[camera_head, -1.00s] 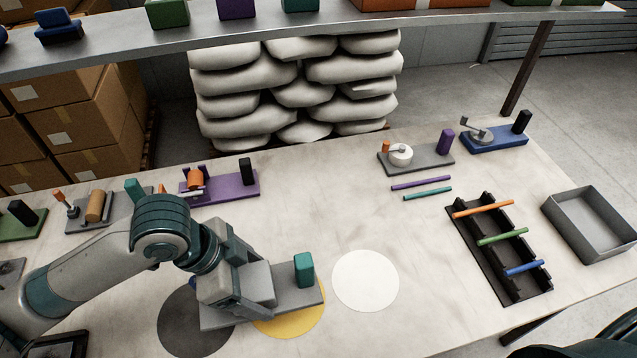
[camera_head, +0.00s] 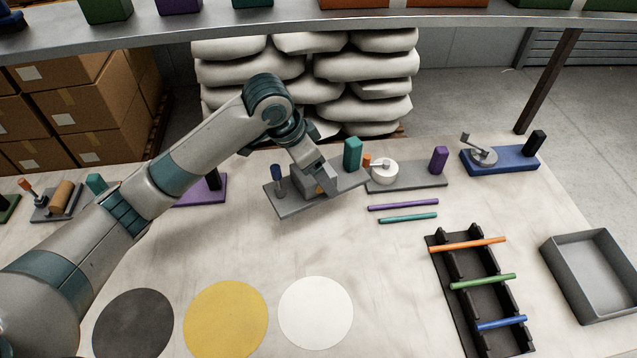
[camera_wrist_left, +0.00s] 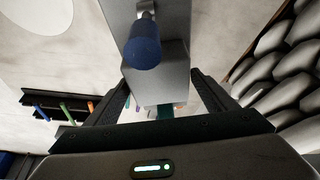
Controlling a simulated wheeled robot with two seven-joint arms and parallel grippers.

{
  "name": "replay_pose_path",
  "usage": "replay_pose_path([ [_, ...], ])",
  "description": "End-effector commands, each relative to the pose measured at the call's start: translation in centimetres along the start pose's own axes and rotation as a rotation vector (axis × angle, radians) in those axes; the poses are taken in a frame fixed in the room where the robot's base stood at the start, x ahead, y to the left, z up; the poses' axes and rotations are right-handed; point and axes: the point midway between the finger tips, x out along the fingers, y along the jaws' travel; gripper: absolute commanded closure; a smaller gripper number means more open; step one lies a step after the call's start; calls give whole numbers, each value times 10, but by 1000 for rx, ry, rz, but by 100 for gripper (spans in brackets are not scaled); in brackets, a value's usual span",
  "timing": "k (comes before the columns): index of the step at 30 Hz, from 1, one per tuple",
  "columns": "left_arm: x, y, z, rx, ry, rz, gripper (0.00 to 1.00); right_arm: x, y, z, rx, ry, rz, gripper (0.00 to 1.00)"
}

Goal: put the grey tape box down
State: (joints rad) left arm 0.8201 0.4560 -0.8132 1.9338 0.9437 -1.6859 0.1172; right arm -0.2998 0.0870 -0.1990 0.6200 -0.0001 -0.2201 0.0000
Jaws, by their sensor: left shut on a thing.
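The grey tape box is a flat grey base (camera_head: 295,207) with a grey block, a blue-topped post (camera_head: 278,175) at its left end and a teal block (camera_head: 352,154) at its right end. My left gripper (camera_head: 322,180) is shut on its grey block, near the back of the table. The base looks tilted in the head view, and a gap to the tabletop seems to show under it. In the left wrist view the grey block (camera_wrist_left: 160,80) sits between the two fingers, with the blue knob (camera_wrist_left: 142,45) in front. My right gripper is not in view.
A grey device with a white drum (camera_head: 410,180) stands just right of the held box; a purple base (camera_head: 200,191) stands to its left. Purple (camera_head: 403,205) and teal (camera_head: 408,218) rods lie in front. Black, yellow and white discs (camera_head: 316,312) lie uncovered nearer me. A shelf (camera_head: 330,23) spans above.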

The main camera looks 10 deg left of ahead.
Motion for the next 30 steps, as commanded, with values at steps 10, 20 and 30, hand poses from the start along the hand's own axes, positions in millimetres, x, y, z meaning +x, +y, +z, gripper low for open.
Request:
replay_pose_path([
  [10, 0, -10, -1, -31, 0, -8, 58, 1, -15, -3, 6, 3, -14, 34],
  [20, 2, -17, 4, -33, -1, -7, 58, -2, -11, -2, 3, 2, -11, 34],
  [30, 22, -64, 37, -36, -4, -8, 58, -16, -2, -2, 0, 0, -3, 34],
])
